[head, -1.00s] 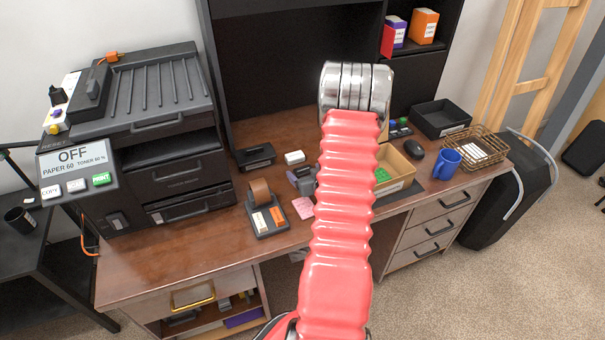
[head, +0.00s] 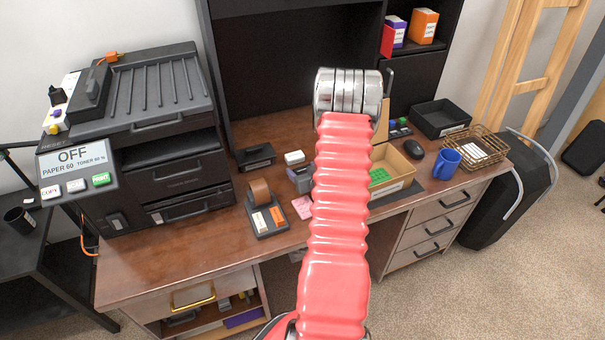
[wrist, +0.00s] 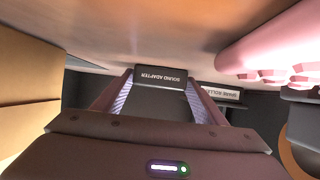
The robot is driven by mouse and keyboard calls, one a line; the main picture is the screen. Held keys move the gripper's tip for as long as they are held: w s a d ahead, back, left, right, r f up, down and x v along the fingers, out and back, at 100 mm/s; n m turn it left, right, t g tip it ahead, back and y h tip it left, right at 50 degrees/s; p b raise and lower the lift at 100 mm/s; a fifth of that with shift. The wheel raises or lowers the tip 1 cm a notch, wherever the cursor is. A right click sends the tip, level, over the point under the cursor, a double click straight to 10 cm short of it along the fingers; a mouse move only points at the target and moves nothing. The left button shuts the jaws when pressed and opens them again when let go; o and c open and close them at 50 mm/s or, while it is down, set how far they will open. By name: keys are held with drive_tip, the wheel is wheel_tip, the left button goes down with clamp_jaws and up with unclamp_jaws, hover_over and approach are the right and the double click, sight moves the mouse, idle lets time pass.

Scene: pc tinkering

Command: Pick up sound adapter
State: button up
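The sound adapter (wrist: 160,77) is a small dark box in the wrist view, its white lettering upside down. It sits between the far ends of the two fingers of my gripper (wrist: 161,90). The fingers stand apart on either side of it, with pale ribbed inner faces. A narrow gap seems to show at each side, and I see no clear grip. In the head view my red arm reaches over the desk, and I cannot pick out the adapter for certain there.
A black tray (head: 255,157) with a white label stands left of the work spot. A tape dispenser (head: 266,215) is in front, and an open cardboard box (head: 400,170) is to the right. A large printer (head: 150,130) fills the desk's left. The front left desktop is clear.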

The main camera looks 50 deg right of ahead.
sight(303, 170)
drive_tip(key=c, duration=0.8)
drive_tip(key=shift+r, duration=5)
